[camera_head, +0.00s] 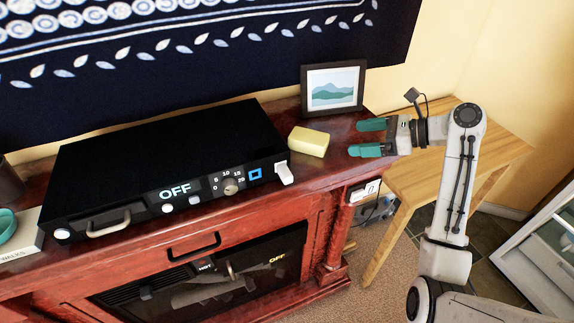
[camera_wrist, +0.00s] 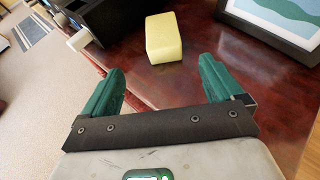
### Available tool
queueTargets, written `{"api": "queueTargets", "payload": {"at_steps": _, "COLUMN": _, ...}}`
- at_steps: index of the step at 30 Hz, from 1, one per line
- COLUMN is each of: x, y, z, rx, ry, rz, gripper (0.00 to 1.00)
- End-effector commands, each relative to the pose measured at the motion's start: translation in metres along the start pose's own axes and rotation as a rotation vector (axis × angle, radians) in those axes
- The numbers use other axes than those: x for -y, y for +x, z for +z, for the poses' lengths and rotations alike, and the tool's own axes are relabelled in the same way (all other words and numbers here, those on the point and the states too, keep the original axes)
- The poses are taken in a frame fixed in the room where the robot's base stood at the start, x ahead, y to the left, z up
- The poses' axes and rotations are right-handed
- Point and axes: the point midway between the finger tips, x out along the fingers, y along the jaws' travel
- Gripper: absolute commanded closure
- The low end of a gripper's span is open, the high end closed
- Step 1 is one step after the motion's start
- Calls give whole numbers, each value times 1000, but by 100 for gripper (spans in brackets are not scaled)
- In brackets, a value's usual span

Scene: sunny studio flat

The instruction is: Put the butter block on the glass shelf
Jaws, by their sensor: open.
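The butter block (camera_head: 308,142) is a pale yellow block lying on the red-brown wooden cabinet top, just right of the black device. It also shows in the wrist view (camera_wrist: 163,38), ahead of my fingertips and roughly between their lines. My gripper (camera_head: 362,138) has teal fingers and reaches in from the right, apart from the block. In the wrist view my gripper (camera_wrist: 157,85) is open and empty, with both fingers spread. I cannot make out a glass shelf for certain; a white-framed piece with panes (camera_head: 548,255) stands at the lower right edge.
A framed mountain picture (camera_head: 334,88) stands behind the block. The black device (camera_head: 165,165) with an OFF display and white lever (camera_head: 284,173) is to its left. A light wooden table (camera_head: 440,178) stands at the right, below my arm. A fireplace front (camera_head: 205,280) is below.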

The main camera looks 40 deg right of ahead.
Motion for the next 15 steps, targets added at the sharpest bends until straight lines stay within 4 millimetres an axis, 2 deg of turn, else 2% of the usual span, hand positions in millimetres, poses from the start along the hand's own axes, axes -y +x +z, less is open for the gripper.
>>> {"api": "queueTargets", "payload": {"at_steps": 2, "x": 5, "y": 3, "z": 0, "rx": 1, "ry": 2, "rz": -4, "gripper": 6}}
{"api": "queueTargets", "payload": {"at_steps": 9, "x": 4, "y": 39, "z": 0, "rx": 0, "ry": 4, "rz": -1, "gripper": 6}}
{"api": "queueTargets", "payload": {"at_steps": 15, "x": 5, "y": 55, "z": 0, "rx": 1, "ry": 2, "rz": -3, "gripper": 6}}
